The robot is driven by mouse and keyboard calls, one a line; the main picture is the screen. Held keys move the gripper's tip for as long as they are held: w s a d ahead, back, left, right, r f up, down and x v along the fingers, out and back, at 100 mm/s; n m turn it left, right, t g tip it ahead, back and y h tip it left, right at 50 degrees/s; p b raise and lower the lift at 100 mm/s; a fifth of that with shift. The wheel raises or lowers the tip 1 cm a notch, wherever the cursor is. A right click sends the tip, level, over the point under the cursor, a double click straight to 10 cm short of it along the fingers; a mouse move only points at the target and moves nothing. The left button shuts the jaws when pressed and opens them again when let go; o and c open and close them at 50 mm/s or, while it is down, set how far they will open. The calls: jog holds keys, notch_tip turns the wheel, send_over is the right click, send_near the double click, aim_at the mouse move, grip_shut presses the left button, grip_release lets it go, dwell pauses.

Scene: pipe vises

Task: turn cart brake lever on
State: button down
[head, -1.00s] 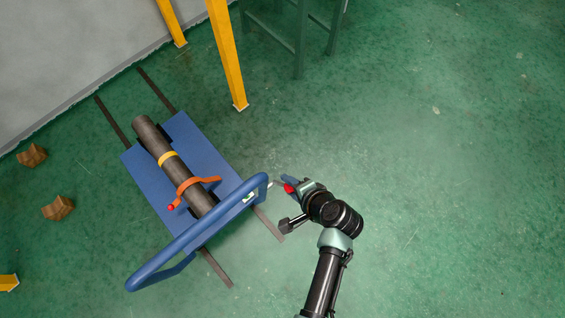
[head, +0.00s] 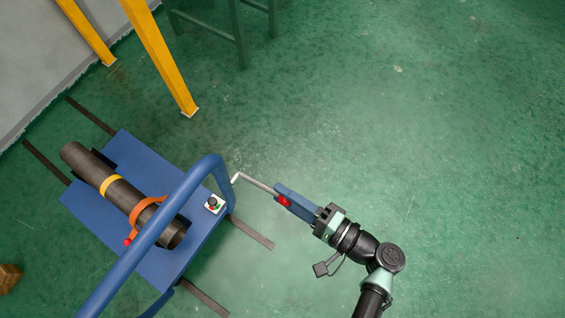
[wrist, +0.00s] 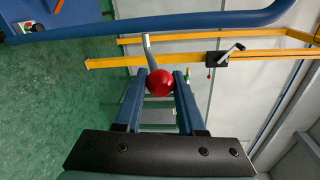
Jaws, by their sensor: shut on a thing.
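The blue cart (head: 127,152) stands at the lower left of the head view, with a tall blue handle (head: 165,240). The grey brake lever (head: 254,183) sticks out to the right from the cart's handle end and slopes down to a red knob (head: 284,201). My gripper (head: 282,196) is shut on this knob with its blue fingers. In the wrist view, the red knob (wrist: 160,82) sits between the two fingertips, and the lever's grey rod (wrist: 149,50) runs up from it toward the blue handle (wrist: 210,20).
A dark pipe (head: 128,197) lies on the cart, with a yellow band and an orange clamp (head: 147,213). A small white control box (head: 215,204) is near the handle. Yellow posts (head: 160,60) stand behind. The green floor at right is clear.

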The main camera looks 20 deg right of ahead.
jog(key=shift+f+t+y+b, duration=0.45)
jog(key=shift+f+b, duration=0.35)
jog(key=shift+b, duration=0.3)
jog(key=c, duration=0.5)
grip_release()
jog(key=shift+s, duration=0.1)
jog(key=b+v, duration=0.1)
jog(key=v, duration=1.2)
jog(key=shift+a+f+b, duration=0.1)
jog(key=shift+f+b, duration=0.05)
jog(key=shift+b, duration=0.2)
